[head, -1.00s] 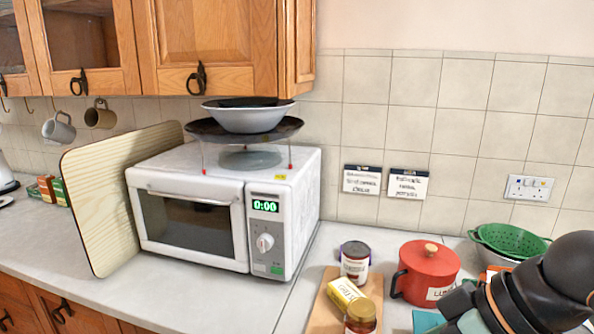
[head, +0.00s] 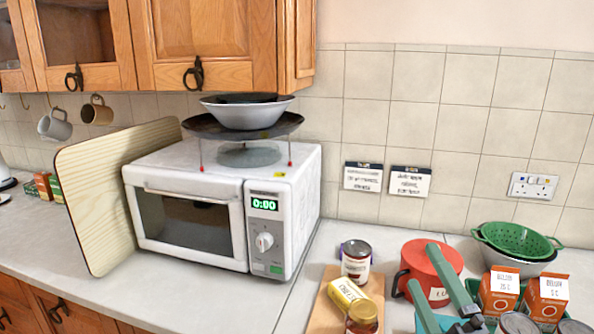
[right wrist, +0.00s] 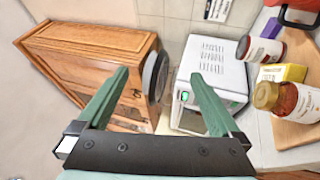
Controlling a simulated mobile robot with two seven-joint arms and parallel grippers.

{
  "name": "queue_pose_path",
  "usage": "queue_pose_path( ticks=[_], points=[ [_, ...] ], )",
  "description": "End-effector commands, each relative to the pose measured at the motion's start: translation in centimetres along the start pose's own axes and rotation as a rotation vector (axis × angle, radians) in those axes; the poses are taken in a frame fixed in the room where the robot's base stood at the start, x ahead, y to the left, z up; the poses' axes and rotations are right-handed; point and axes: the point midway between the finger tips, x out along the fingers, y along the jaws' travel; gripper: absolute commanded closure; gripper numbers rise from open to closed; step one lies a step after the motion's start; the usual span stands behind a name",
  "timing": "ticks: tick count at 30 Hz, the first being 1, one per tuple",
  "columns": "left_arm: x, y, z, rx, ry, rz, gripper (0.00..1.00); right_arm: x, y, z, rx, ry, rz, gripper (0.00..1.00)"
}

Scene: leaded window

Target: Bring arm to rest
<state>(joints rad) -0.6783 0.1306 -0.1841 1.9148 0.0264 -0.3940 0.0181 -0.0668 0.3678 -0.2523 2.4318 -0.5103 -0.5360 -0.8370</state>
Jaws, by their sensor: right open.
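My right gripper (head: 422,266) is at the lower right of the head view, its two green fingers pointing up and left. It is open and empty, in front of the red pot (head: 416,260) and partly covering it. In the right wrist view, the fingers of my right gripper (right wrist: 160,75) stand apart with nothing between them, toward the wooden cupboard (right wrist: 85,70) and the white microwave (right wrist: 213,62). I cannot tell from the head view whether the gripper touches the pot. My left gripper is in neither view.
A wooden board (head: 372,317) bears a dark jar (head: 356,262), a yellow packet (head: 347,291) and an amber jar (head: 361,319). Orange cartons (head: 545,297) and a green colander (head: 517,240) are at right. Counter left of the board is clear.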

Motion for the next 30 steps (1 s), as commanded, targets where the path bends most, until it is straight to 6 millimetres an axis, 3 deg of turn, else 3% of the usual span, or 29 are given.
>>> queue_pose_path(
  ticks=[1, 3, 6, 9, 15, 24, 30],
  points=[
    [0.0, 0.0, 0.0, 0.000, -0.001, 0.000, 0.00, -1.2, -3.6, 1.2, 0.147, -0.074, -0.135, 0.00],
    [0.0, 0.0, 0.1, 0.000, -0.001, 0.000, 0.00, -3.5, -8.3, 2.5, 0.343, -0.189, -0.310, 0.00],
    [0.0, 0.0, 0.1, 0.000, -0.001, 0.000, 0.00, -8.0, -14.4, 3.3, 0.590, -0.370, -0.540, 0.00],
    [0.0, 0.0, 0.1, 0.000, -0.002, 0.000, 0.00, -12.8, -18.7, 3.2, 0.778, -0.544, -0.724, 0.00],
    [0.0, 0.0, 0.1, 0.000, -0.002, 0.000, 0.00, -20.7, -23.1, 2.1, 0.998, -0.822, -0.966, 0.00],
    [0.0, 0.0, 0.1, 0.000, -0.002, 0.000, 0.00, -30.5, -25.2, -0.4, 1.175, -1.184, -1.219, 0.00],
    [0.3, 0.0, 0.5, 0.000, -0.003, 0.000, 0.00, -28.9, -28.6, -0.9, 1.218, -1.089, -1.156, 0.00]
  ],
)
